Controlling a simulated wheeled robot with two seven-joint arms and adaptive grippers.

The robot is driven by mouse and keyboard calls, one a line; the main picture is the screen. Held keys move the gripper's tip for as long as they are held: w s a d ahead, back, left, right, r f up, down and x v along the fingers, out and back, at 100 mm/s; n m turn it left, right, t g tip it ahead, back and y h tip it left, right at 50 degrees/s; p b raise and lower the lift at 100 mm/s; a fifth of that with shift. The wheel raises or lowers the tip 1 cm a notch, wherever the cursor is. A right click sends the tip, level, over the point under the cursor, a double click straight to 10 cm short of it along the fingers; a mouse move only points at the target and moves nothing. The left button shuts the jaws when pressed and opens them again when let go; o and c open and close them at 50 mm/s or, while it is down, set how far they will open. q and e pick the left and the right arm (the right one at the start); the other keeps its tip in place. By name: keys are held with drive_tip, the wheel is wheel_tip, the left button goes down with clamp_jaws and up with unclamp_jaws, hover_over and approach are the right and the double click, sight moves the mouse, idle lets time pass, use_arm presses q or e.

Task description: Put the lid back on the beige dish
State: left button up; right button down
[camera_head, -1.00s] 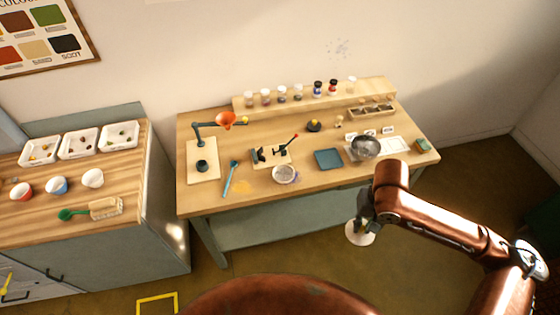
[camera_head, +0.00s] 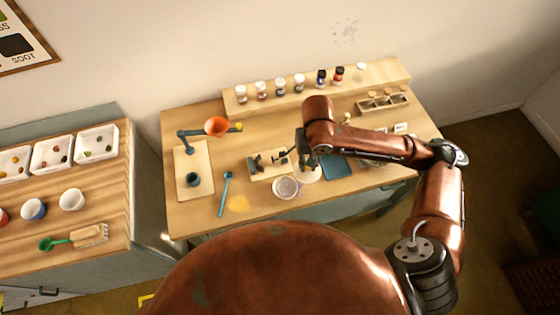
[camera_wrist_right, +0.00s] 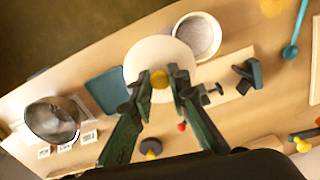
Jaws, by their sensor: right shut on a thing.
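The beige dish (camera_head: 286,187) is a round open bowl near the front edge of the table. It also shows at the top of the right wrist view (camera_wrist_right: 197,36). The lid is a cream disc (camera_head: 311,175) with a small yellow knob. My right gripper (camera_head: 307,160) is shut on the knob. In the right wrist view, the fingertips (camera_wrist_right: 160,80) pinch the knob and the lid (camera_wrist_right: 146,58) appears right beside the dish, slightly overlapping its rim in the picture. How high the lid is above the table I cannot tell. My left gripper is out of view.
A blue square tile (camera_head: 338,167) lies right of the lid, and a metal bowl (camera_wrist_right: 52,121) lies beyond it. A small stand with a black device (camera_head: 262,164) is behind the dish. A blue spoon (camera_head: 225,192) lies left. Jars line the back shelf (camera_head: 390,72).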

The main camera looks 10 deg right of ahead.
drive_tip(key=a+m+p, duration=0.1)
drive_tip(key=p, duration=0.1)
drive_tip(key=a+r+m+p, duration=0.1)
drive_tip(key=p, duration=0.1)
drive_tip(key=shift+w+r+m+p, duration=0.15)
drive_tip(key=shift+w+m+p, duration=0.15)
drive_tip(key=shift+w+m, duration=0.1)
drive_tip(key=m+p, duration=0.1)
drive_tip(key=p, duration=0.1)
drive_tip(key=a+f+m+p, duration=0.1)
drive_tip(key=p, duration=0.1)
drive_tip(key=a+m+p, duration=0.1)
drive_tip(key=m+p, duration=0.1)
drive_tip(key=shift+w+a+f+p, duration=0.2)
drive_tip(key=shift+a+f+p, duration=0.05)
drive_tip(key=shift+p, duration=0.15)
drive_tip(key=a+f+m, duration=0.1)
drive_tip(key=f, duration=0.1)
drive_tip(key=a+f+m, duration=0.1)
drive_tip(key=f, duration=0.2)
drive_tip(key=s+a+f+m, duration=0.1)
drive_tip(key=f+m, duration=0.1)
drive_tip(key=shift+s+f, duration=0.1)
drive_tip(key=shift+f, duration=1.05)
drive_tip(key=shift+p, duration=1.45)
drive_tip(key=shift+f+p, duration=0.15)
drive_tip(key=shift+p, duration=1.15)
idle(0.9)
idle(0.4)
